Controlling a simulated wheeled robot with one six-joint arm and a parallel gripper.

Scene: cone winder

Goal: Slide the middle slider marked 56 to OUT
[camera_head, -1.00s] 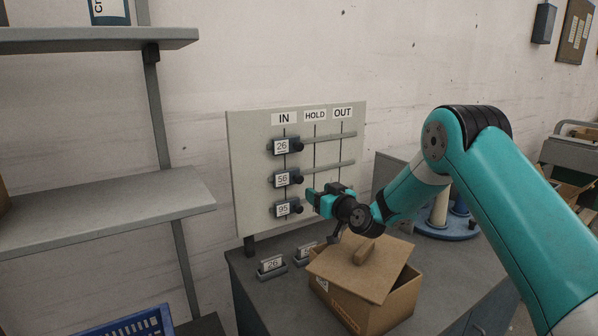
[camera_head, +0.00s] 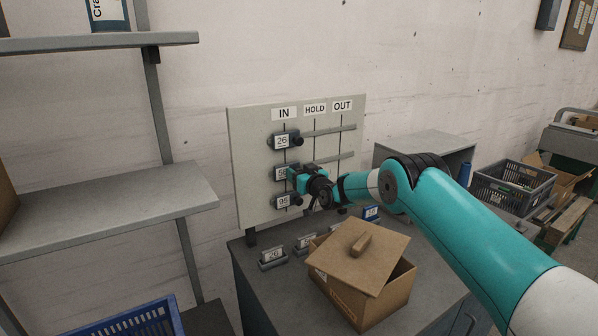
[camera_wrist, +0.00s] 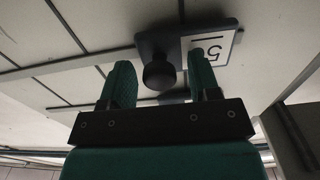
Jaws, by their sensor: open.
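The board (camera_head: 243,125) carries three sliders under the IN column. The middle slider marked 56 (camera_head: 280,173) sits at IN, its label partly covered by my gripper. My gripper (camera_head: 294,174) is at its knob. In the wrist view the slider's dark knob (camera_wrist: 159,74) shows between the two open teal fingers of my gripper (camera_wrist: 160,84), with a gap on each side. The label (camera_wrist: 212,48) appears upside down there, with a 5 showing. The OUT sign (camera_head: 342,106) is at the board's right.
The slider marked 26 (camera_head: 282,141) is above and the slider marked 95 (camera_head: 283,202) is below, both at IN. A lidded cardboard box (camera_head: 345,300) and small number holders (camera_head: 272,257) stand on the cabinet (camera_head: 285,300) below the board.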

